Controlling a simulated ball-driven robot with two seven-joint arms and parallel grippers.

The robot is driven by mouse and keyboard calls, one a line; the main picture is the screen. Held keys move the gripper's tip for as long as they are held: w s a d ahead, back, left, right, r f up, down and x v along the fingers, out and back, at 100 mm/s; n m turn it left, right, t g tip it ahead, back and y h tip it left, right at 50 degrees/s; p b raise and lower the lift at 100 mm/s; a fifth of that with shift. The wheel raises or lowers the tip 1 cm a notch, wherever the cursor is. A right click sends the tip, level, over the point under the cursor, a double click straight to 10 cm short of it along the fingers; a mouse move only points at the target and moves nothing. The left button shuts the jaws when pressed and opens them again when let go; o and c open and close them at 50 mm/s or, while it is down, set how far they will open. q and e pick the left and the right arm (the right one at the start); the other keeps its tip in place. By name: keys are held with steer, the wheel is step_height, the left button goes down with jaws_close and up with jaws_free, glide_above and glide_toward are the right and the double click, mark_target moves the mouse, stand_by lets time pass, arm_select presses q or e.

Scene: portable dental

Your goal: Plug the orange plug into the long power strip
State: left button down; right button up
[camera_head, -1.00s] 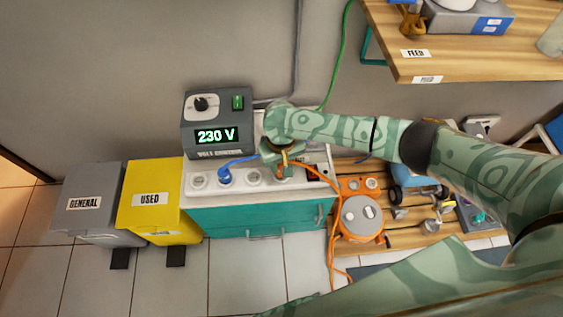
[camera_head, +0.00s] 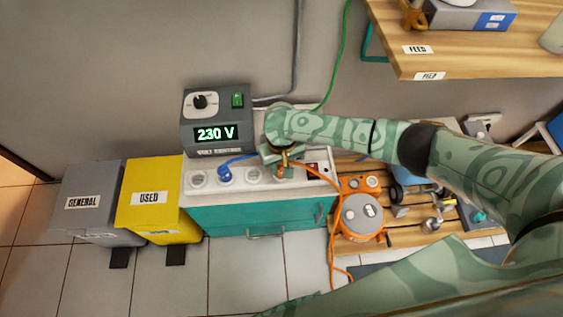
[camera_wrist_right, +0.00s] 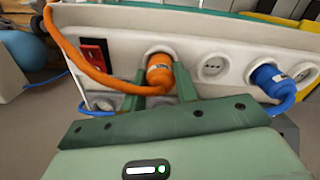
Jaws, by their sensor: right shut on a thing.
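The long white power strip (camera_head: 211,190) lies on the teal cabinet. It also fills the upper part of the right wrist view (camera_wrist_right: 218,47). The orange plug (camera_wrist_right: 160,72) sits at a round socket near the strip's red switch (camera_wrist_right: 94,56), its front end inside the socket rim. How deep it sits is hard to tell. My right gripper (camera_head: 283,161) is shut on the orange plug, with one green finger on each side in the wrist view. An orange cord (camera_wrist_right: 63,48) runs from the plug. My left gripper is not in view.
A blue plug (camera_head: 225,174) is in another socket, with an empty socket (camera_head: 253,174) between. The grey 230 V box (camera_head: 216,122) stands behind the strip. An orange cable reel (camera_head: 361,215) is at right; grey (camera_head: 87,190) and yellow (camera_head: 155,190) bins are at left.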

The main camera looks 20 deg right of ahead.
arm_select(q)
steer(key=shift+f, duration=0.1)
arm_select(e)
steer(key=shift+f, duration=0.25)
steer(key=o, duration=1.2)
steer(key=shift+r, duration=0.25)
step_height(320, 180, up, 3)
steer(key=shift+w+r+p, duration=0.1)
steer(key=shift+p, duration=1.1)
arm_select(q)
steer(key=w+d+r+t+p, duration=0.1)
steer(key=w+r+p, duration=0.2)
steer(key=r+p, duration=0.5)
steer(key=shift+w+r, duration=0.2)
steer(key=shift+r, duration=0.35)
arm_select(e)
step_height(320, 180, up, 13)
steer(key=shift+f, duration=0.15)
